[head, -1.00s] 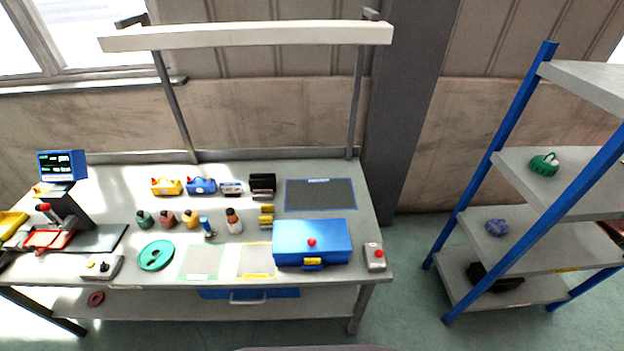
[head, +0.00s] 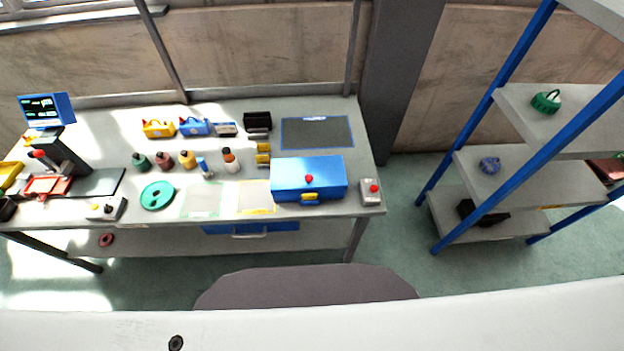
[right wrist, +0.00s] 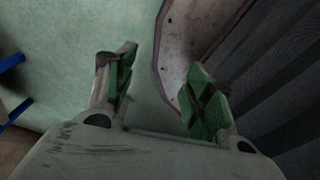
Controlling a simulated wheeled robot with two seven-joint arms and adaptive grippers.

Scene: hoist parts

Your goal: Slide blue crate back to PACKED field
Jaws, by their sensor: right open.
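My left gripper is in neither view.
A grey box with a red button (head: 370,192) stands right of the crate. Yellow parts (head: 263,155) and a black holder (head: 257,121) stand left of the dark field. Bottles (head: 230,160) and a green ring (head: 157,195) are further left. A blue-framed shelf (head: 520,110) stands at the right.

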